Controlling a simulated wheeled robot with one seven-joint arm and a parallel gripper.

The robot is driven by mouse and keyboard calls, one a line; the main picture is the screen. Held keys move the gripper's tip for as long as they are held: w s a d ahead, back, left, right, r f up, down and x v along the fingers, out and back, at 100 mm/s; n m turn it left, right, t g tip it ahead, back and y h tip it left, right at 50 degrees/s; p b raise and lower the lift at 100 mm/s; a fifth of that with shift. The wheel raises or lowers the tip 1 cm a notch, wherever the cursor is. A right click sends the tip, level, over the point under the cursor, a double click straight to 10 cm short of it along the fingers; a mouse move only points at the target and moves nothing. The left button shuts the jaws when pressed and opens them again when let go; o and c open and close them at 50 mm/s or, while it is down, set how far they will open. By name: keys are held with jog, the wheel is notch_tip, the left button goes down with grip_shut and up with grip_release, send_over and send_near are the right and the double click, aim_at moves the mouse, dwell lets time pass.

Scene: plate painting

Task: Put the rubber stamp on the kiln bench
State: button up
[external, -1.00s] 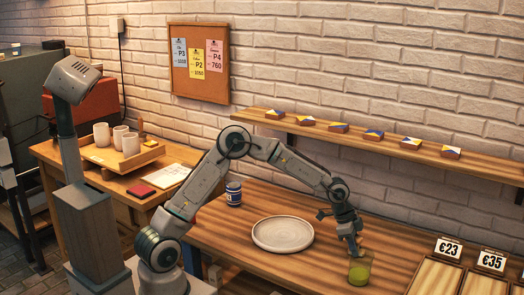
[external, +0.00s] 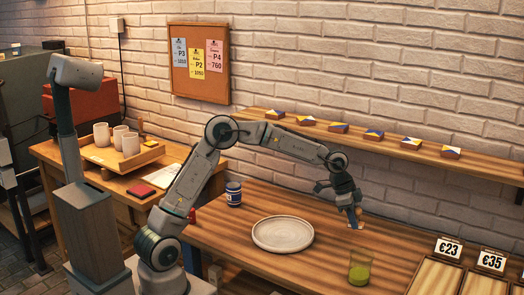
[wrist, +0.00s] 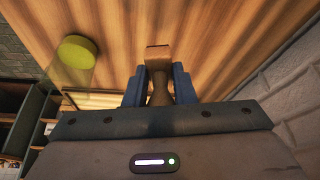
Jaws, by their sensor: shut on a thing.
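My gripper (external: 354,220) is above the right part of the wooden table, shut on a small wooden stamp (external: 356,227). In the wrist view the stamp's handle (wrist: 160,90) sits between the two blue fingers and its block (wrist: 158,52) points away from the gripper. The block's printing face is hidden. A wooden bench (external: 60,154) stands at the left near dark and red equipment; it may be the kiln bench, but no label shows.
A glass with green contents (external: 359,270) stands below my gripper. A pale plate (external: 283,234) and a blue-and-white can (external: 233,193) share the table. The left bench holds a tray (external: 148,157) with cups, a red pad (external: 141,190) and paper. A shelf (external: 470,162) with painted tiles runs behind.

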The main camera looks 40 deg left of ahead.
jog(key=w+a+f+n, duration=0.1)
jog(key=a+n, duration=0.1)
jog(key=a, duration=0.3)
jog(key=w+a+f+n+t, duration=0.1)
jog(key=w+a+n, duration=0.1)
jog(key=a, duration=0.4)
jog(key=w+a+f+n+y, duration=0.1)
jog(key=w+a+n, duration=0.1)
jog(key=a, duration=0.4)
jog(key=shift+w+a+f+t, duration=0.1)
jog(key=shift+a+t, duration=0.15)
jog(key=shift+t, duration=0.15)
jog(key=a+n, duration=0.2)
jog(key=a, duration=0.3)
jog(key=a+f+n+t+y, duration=0.1)
jog(key=a+n, duration=0.1)
jog(key=a, duration=0.4)
jog(key=s+a+f+n, duration=0.1)
jog(key=a, duration=0.4)
jog(key=shift+a+f+n+y, duration=0.2)
jog(key=shift+a+n+y, duration=0.1)
jog(key=shift+n+y, duration=0.1)
jog(key=shift+d, duration=0.15)
